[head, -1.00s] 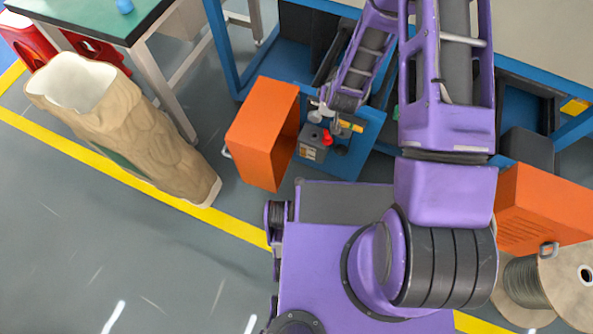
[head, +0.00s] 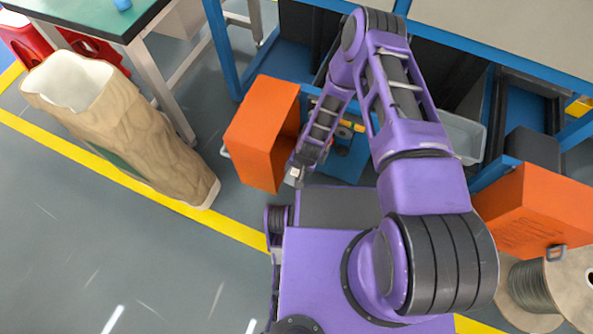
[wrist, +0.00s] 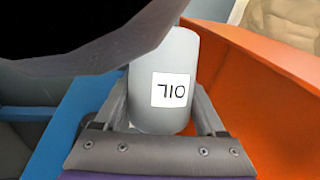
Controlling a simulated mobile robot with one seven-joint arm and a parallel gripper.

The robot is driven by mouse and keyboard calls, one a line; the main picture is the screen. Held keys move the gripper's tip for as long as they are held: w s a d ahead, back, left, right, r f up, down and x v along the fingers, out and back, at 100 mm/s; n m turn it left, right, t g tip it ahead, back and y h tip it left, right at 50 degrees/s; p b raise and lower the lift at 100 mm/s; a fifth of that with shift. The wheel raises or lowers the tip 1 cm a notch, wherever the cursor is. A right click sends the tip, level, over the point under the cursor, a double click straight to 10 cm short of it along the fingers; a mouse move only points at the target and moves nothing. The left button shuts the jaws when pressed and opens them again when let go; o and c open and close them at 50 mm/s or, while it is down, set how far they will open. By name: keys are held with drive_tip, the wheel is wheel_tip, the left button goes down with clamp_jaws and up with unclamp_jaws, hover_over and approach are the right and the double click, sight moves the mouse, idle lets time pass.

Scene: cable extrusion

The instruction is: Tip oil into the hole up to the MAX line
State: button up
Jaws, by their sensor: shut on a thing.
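My gripper (wrist: 160,112) is shut on a pale grey oil can (wrist: 176,60) with a white label; the lettering appears upside down as OIL in the wrist view. One finger lies on each side of the can. In the head view my gripper (head: 296,172) is low, beside the orange box's right edge, and only a small pale part of the can shows. I cannot tell the can's tilt. The hole and MAX line are not visible; my arm covers most of the machine, leaving a small red part (head: 342,131) and a yellow part (head: 352,127).
An orange box (head: 258,135) stands left of my gripper and fills the wrist view's right side. A blue plate (head: 347,168) lies to the right. A blue-framed bench is behind. A tall tan sack (head: 130,130) stands left, and another orange box (head: 535,215) and a cable spool (head: 560,295) right.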

drive_tip(key=w+d+g+y+b, duration=0.1)
drive_tip(key=w+d+g+b, duration=0.1)
drive_tip(key=w, duration=0.5)
drive_tip(key=shift+w+d+g, duration=0.3)
drive_tip(key=shift+d, duration=0.1)
idle(0.3)
drive_tip(key=shift+s+r+g, duration=0.15)
drive_tip(key=shift+r+g, duration=0.1)
drive_tip(key=shift+g, duration=0.05)
drive_tip(key=shift+r+m+g, duration=0.2)
drive_tip(key=shift+m+g, duration=0.1)
